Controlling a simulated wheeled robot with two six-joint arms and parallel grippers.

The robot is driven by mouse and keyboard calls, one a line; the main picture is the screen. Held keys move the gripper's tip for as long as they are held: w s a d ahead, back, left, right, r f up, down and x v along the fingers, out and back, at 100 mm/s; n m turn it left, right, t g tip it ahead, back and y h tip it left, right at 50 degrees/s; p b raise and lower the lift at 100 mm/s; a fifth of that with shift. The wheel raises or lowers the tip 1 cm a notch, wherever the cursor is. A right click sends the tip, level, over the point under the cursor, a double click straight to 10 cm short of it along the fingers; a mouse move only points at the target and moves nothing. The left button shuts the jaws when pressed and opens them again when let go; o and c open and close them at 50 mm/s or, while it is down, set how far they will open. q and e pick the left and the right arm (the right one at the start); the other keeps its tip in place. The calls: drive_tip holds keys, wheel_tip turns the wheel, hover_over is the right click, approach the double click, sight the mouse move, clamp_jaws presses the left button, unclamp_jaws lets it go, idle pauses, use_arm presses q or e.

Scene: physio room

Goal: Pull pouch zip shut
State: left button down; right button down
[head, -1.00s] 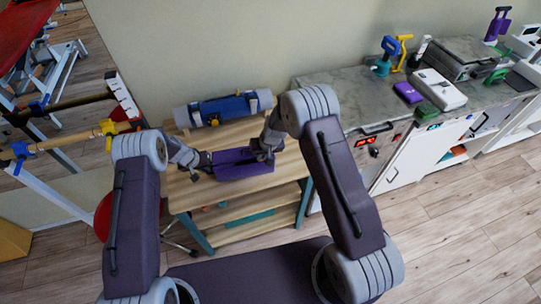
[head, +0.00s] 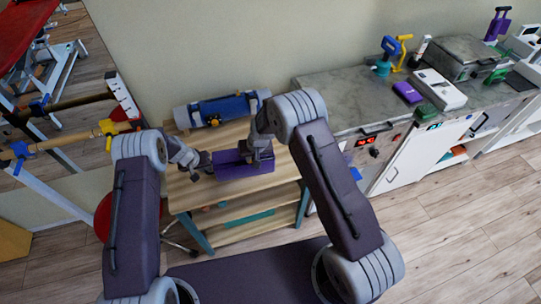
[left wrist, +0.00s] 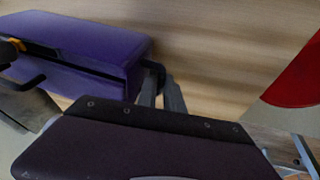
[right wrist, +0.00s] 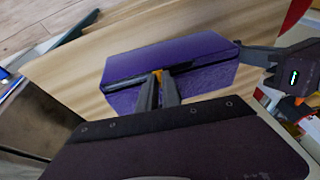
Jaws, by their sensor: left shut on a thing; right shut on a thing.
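The purple pouch (head: 235,170) lies on the wooden table, and it also shows in the left wrist view (left wrist: 85,45) and the right wrist view (right wrist: 190,55). My left gripper (left wrist: 160,90) is shut on the pouch's end at the left in the head view (head: 207,165). My right gripper (right wrist: 163,85) is shut on the orange zip pull (right wrist: 154,92), partway along the pouch's seam; in the head view it is above the pouch (head: 254,157). A dark seam line runs along the pouch's side. The fingers partly hide the pull.
The wooden table top (head: 185,195) is bare in front of the pouch. A blue and grey roll (head: 222,108) lies behind it. A grey counter (head: 345,95) with several items stands to the right. A red round seat (head: 105,215) is at the left.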

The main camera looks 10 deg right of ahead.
sight(237, 164)
drive_tip(key=shift+a, duration=2.5)
drive_tip(key=c, duration=1.4)
unclamp_jaws()
drive_tip(key=shift+o, duration=0.2)
use_arm(q)
drive_tip(key=c, duration=1.5)
unclamp_jaws()
use_arm(e)
wheel_tip(237, 164, up, 8)
drive_tip(key=shift+r, duration=0.1)
